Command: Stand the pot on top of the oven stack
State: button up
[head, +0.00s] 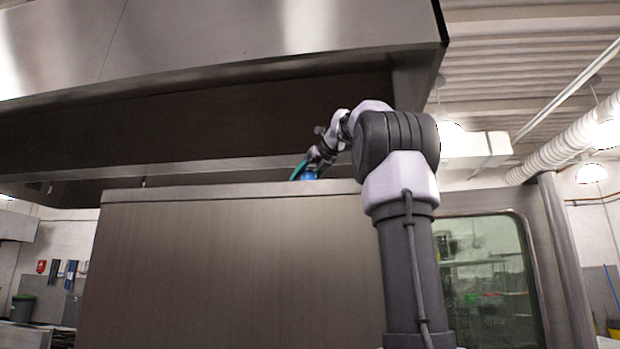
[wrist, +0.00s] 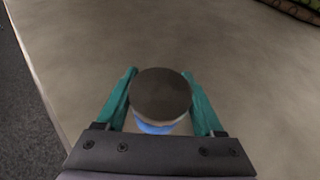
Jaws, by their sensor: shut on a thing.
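My gripper (wrist: 161,78) has its two teal fingers on either side of the pot and is shut on it. In the wrist view the pot (wrist: 160,92) shows a round, dark grey-brown top with a blue side below it. In the head view a small part of the blue pot (head: 309,175) shows beside a teal finger, just above the top edge of the oven stack. The oven stack (head: 240,260) is a tall, brushed-steel block. Its flat top (wrist: 240,75) lies under the pot in the wrist view. I cannot tell whether the pot touches it.
A large steel hood (head: 220,60) hangs low over the stack, leaving a limited gap. In the wrist view the stack's edge runs down the left, with dark floor (wrist: 25,120) beyond. A patterned green-brown thing (wrist: 295,8) is at the top right. The top around the pot is clear.

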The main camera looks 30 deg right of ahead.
jog(key=shift+w+f, duration=0.15)
jog(key=shift+f, duration=0.4)
jog(key=shift+f, duration=0.15)
jog(key=o, duration=1.5)
jog(key=shift+s+r, duration=0.2)
jog(key=shift+r, duration=0.1)
jog(key=v, duration=1.1)
jog(key=shift+s, duration=0.3)
